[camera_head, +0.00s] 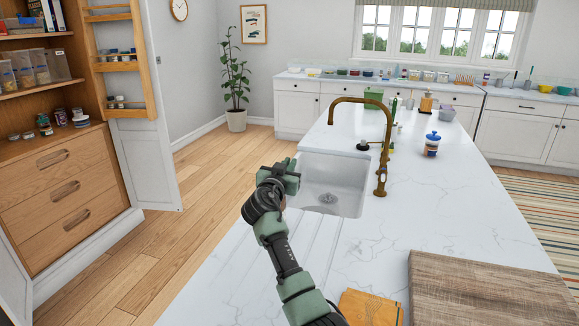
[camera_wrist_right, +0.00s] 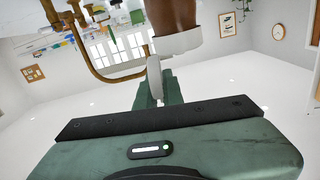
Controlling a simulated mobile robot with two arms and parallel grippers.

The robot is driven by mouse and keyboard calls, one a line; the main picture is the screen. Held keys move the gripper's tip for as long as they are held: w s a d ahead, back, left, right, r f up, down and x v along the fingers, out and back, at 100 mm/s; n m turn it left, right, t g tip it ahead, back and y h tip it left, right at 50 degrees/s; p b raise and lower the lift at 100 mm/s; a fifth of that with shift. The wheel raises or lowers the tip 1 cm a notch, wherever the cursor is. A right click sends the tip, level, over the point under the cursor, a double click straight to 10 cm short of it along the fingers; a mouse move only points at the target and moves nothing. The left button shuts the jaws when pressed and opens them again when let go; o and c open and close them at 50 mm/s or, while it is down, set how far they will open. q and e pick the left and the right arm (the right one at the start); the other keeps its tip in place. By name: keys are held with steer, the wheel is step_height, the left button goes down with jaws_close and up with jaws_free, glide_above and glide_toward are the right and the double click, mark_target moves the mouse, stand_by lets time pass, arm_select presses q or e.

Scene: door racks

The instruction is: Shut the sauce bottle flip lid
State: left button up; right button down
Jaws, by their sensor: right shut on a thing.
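My right gripper (camera_head: 280,178) is over the counter at the left edge of the sink. In the right wrist view, which is upside down, the brown sauce bottle (camera_wrist_right: 172,16) shows at the top with a white cap (camera_wrist_right: 178,42). Its light grey flip lid (camera_wrist_right: 154,76) stands out from the cap, open, and reaches to the green fingers (camera_wrist_right: 160,95). The gripper is shut on this lid; the exact contact is partly hidden. I cannot make out the bottle in the head view, where the gripper covers that area. My left gripper is not in view.
The white sink (camera_head: 335,175) and brass tap (camera_head: 381,150) are right of the gripper. A blue-lidded jar (camera_head: 432,145) stands farther right. A wooden board (camera_head: 485,290) and an orange cloth (camera_head: 368,308) lie at the near right. The counter between is clear.

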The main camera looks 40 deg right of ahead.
steer(key=shift+w+a+f+n+b, duration=0.15)
steer(key=shift+w+n+b, duration=0.25)
steer(key=shift+n, duration=0.65)
steer(key=shift+w+a+r+n+b, duration=0.1)
steer(key=shift+w+a+n+b, duration=0.35)
steer(key=shift+n, duration=0.65)
steer(key=shift+w+f+n+b, duration=0.1)
steer(key=shift+w+n+b, duration=0.1)
steer(key=shift+n+b, duration=0.6)
steer(key=shift+n, duration=0.35)
steer(key=c, duration=1.5)
jaws_free()
steer(key=shift+c, duration=0.2)
steer(key=p+v, duration=0.1)
steer(key=v, duration=0.6)
steer(key=shift+s+a, duration=0.2)
steer(key=shift+a, duration=0.15)
